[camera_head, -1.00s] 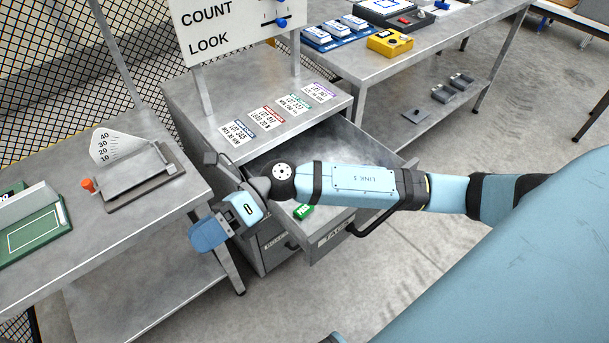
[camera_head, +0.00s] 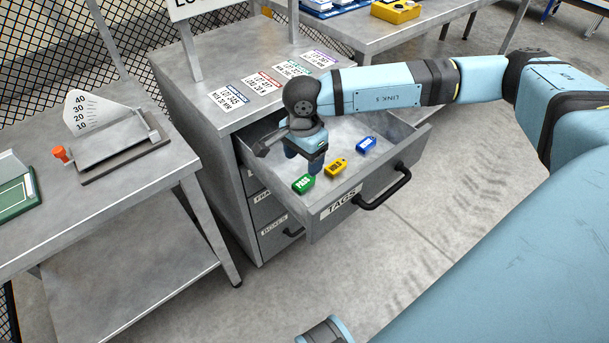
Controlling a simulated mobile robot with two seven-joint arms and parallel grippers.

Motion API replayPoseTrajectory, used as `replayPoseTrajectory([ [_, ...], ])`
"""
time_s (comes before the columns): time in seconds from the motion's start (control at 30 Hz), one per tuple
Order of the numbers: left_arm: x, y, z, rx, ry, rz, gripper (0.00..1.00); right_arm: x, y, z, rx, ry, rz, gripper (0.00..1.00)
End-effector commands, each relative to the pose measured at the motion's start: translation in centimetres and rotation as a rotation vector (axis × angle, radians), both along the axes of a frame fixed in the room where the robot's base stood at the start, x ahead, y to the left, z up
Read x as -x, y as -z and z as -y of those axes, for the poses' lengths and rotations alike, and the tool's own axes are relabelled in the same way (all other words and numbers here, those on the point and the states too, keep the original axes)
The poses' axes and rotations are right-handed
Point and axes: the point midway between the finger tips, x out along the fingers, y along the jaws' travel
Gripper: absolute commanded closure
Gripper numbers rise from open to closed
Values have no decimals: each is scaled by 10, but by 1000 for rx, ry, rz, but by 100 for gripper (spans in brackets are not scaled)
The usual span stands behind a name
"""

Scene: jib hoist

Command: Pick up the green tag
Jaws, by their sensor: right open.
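The green tag (camera_head: 303,184) lies in the open drawer (camera_head: 408,160) labelled TAGS, near its front left part. A yellow tag (camera_head: 336,167) and a blue tag (camera_head: 366,145) lie in a row to its right. My right gripper (camera_head: 303,168) points down over the drawer, just behind the green tag. Its fingertips are mostly hidden by its own body; it is open and holds nothing that I can see. Whether it touches the tag I cannot tell. My left gripper is not clearly in view; a part of my body shows at the bottom edge.
The drawer handle (camera_head: 384,190) juts out in front. Lot cards (camera_head: 262,84) lie on the cabinet top behind. A table with a scale gauge (camera_head: 88,112) stands at the left, another table at the back right. The floor at the right is clear.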

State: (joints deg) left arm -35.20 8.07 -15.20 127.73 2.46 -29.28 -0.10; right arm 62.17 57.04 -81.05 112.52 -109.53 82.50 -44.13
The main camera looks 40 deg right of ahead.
Motion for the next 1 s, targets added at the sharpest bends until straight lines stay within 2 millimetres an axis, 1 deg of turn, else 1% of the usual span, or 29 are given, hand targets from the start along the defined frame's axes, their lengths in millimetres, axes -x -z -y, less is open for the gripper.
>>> replayPoseTrajectory([
  [0.03, 0, 2, 0, 2, 0, 2, 38, 0, 11, 0, 0, 1, -1, 34],
  [0.1, 0, 1, 1, 4, 1, 3, 38, 0, 19, 0, -1, 1, -1, 34],
  [0.37, 0, 2, 1, 6, 2, 6, 38, -1, 35, -1, -2, 1, 1, 34],
  [0.57, 0, 6, 2, 14, 2, 9, 38, -2, 64, -2, -2, 0, 0, 34],
  [0.67, -1, 4, 3, 19, 3, 15, 38, -2, 77, -2, -2, 2, -1, 34],
  [0.73, -1, 1, 3, 22, 4, 21, 38, -2, 81, -2, -3, 2, -1, 34],
  [0.93, -1, -2, 3, 22, 4, 24, 38, -2, 80, -2, -3, 2, 0, 34],
  [0.97, -1, -1, 3, 22, 4, 24, 38, -2, 80, -2, -3, 2, 0, 41],
  [1.0, -1, -1, 3, 22, 4, 23, 38, -2, 80, -2, -3, 2, 0, 50],
])
